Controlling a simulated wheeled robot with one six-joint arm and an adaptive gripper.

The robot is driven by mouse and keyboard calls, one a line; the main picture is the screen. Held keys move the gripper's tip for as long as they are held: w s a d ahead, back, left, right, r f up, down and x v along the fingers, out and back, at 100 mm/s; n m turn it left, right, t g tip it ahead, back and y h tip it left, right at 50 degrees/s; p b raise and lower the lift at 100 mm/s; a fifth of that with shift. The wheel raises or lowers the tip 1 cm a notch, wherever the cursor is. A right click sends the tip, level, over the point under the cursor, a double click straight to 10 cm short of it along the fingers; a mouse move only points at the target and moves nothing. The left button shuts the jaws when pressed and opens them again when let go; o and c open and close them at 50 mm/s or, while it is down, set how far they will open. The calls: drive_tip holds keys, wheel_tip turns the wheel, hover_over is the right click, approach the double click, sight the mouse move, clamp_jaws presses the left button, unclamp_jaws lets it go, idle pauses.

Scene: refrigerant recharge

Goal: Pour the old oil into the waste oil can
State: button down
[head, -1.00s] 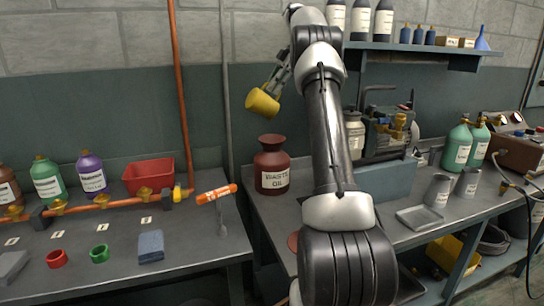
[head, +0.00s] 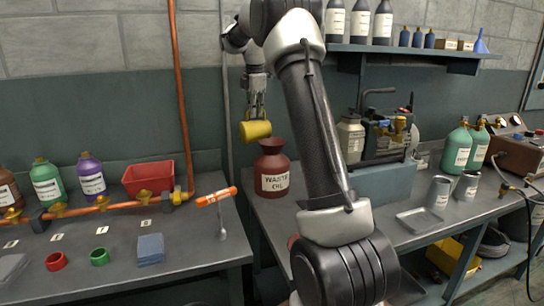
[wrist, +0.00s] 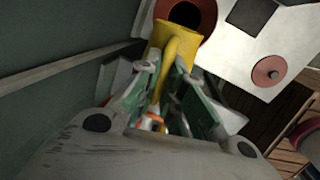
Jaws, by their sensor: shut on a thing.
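My gripper (head: 257,110) points down and is shut on a yellow jug (head: 256,130). The jug lies tipped nearly on its side, with one end just above the mouth of the waste oil can. The jug also shows in the wrist view (wrist: 175,38), held between the fingers. The dark red waste oil can (head: 272,172) stands upright on the bench, its label facing the head camera. Its dark open mouth shows beyond the jug in the wrist view (wrist: 187,14). I cannot see any oil stream or the inside of the jug.
A copper pipe (head: 178,80) and a grey conduit (head: 225,110) run up the wall left of the jug. A pump unit (head: 385,135) and a pale canister (head: 350,137) stand right of the can. A red disc (wrist: 268,72) lies on the bench.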

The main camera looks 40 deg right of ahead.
sight(241, 125)
drive_tip(key=a+h, duration=0.1)
drive_tip(key=a+f+h, duration=0.1)
drive_tip(key=a, duration=0.1)
drive_tip(key=a+f+h, duration=0.1)
drive_tip(key=shift+w+a+b, duration=0.4)
drive_tip(key=a+h, duration=0.1)
drive_tip(key=a+f+g+h+b, duration=0.1)
drive_tip(key=h, duration=0.1)
drive_tip(key=shift+w+f+n, duration=0.15)
drive_tip(key=shift+n, duration=0.15)
drive_tip(key=shift+w+a+f+h, duration=0.15)
drive_tip(key=shift+a+h, duration=0.15)
drive_tip(key=shift+h, duration=0.4)
drive_tip(key=a+f+h+b, duration=0.1)
drive_tip(key=a+f+h, duration=0.2)
drive_tip(key=f, duration=0.3)
drive_tip(key=w+a+f+n+h+b, duration=0.1)
drive_tip(key=a+f+h+b, duration=0.1)
drive_tip(key=a+f+h, duration=0.2)
drive_tip(key=shift+f+g+h, duration=0.3)
drive_tip(key=shift+f+h, duration=0.95)
drive_tip(key=shift+h, duration=0.05)
drive_tip(key=shift+a+n, duration=0.1)
drive_tip(key=shift+n, duration=0.2)
